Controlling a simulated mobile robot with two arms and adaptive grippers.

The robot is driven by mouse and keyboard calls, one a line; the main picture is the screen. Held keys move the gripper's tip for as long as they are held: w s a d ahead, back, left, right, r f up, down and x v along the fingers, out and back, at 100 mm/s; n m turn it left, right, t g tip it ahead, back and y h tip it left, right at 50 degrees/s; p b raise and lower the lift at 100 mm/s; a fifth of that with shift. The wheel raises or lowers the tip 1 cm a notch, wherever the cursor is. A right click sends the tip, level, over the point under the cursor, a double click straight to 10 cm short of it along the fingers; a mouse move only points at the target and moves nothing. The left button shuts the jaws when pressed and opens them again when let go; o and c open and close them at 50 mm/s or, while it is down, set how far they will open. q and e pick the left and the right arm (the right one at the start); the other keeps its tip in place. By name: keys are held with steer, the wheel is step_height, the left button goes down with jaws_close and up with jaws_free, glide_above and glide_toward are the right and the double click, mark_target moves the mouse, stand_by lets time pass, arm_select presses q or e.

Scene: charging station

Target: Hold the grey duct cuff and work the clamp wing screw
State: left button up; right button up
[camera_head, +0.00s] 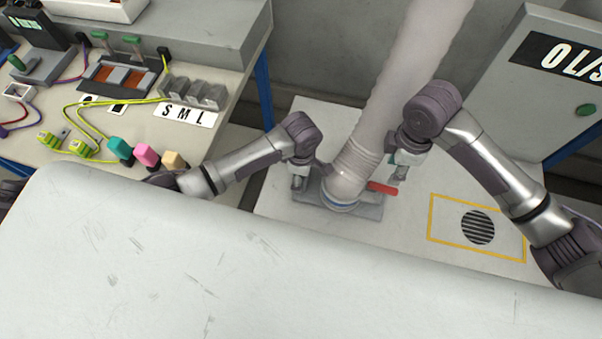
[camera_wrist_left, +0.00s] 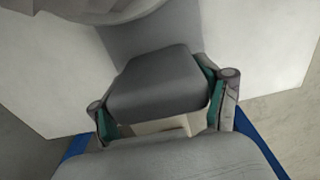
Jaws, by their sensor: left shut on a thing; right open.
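The pale ribbed duct (camera_head: 350,165) comes down to a round collar with a blue ring at its foot, on a grey plate (camera_head: 368,211). My left gripper (camera_head: 298,186) is at the left of the duct foot. In the left wrist view its green-padded fingers (camera_wrist_left: 160,112) are shut on a dark grey block (camera_wrist_left: 158,78), which looks like part of the grey duct cuff. A red lever-like piece (camera_head: 383,188), perhaps the clamp wing screw, sticks out at the right of the duct foot. My right gripper (camera_head: 397,178) is open just above it; contact cannot be told.
A yellow-outlined square with a round black grille (camera_head: 478,227) lies to the right on the white surface. A grey cabinet (camera_head: 545,90) stands at the right. A bench (camera_head: 225,105) with cables, coloured plugs and S M L slots is at the left. A large pale surface fills the foreground.

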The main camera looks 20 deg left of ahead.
steer(key=shift+o, duration=0.2)
steer(key=m+y, duration=0.2)
steer(key=y, duration=0.3)
glide_toward(384, 187)
steer(key=x, duration=0.9)
stand_by(0.3)
steer(key=shift+h, duration=0.3)
jaws_close()
